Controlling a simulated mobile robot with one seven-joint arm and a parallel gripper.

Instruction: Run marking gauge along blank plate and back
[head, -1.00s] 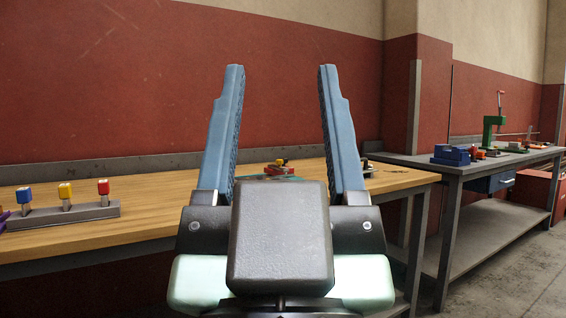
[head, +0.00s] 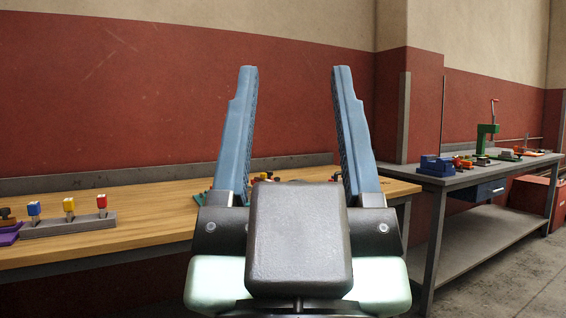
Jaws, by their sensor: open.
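My gripper (head: 294,75) is open and empty, its two blue fingers pointing up in front of the wooden bench. Small red and yellow parts (head: 262,177) show on the bench just past the left finger, mostly hidden behind my gripper. A sliver of a green-teal piece (head: 199,198) shows beside the left finger. I cannot tell which of these is the marking gauge or the blank plate.
The wooden bench (head: 130,222) bears a grey rack (head: 70,227) with blue, yellow and red handled tools, and a purple block (head: 8,232) at the far left. A grey bench (head: 470,176) at right holds a blue block (head: 436,165) and a green press (head: 486,135). Floor shows at far right.

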